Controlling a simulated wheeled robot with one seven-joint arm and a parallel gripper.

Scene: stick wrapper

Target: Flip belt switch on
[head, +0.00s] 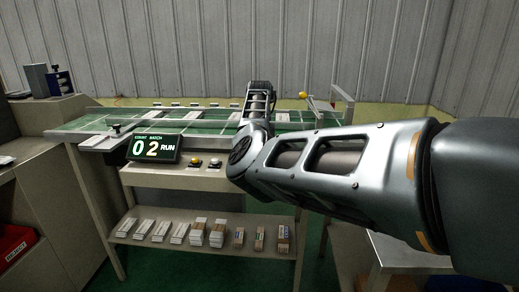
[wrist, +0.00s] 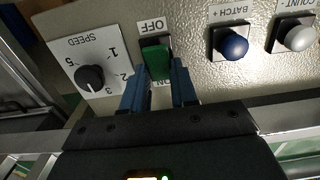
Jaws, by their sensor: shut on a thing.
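The belt switch (wrist: 154,67) is a green rocker in a dark frame on a beige panel in the wrist view. An OFF label (wrist: 151,25) sits above it, and an ON label below it is partly hidden by my gripper. My gripper (wrist: 159,84) has its two blue fingers on either side of the green rocker and is shut on it. In the head view my arm reaches over the right part of the conveyor bench, and the fingers and the switch are not clearly visible there.
A speed dial (wrist: 90,77) is left of the switch; a blue BATCH+ button (wrist: 233,45) and a grey button (wrist: 299,38) are to the right. A display (head: 152,148) reads 02 RUN by the green conveyor (head: 90,121). Boxes stand on the lower shelf (head: 130,239).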

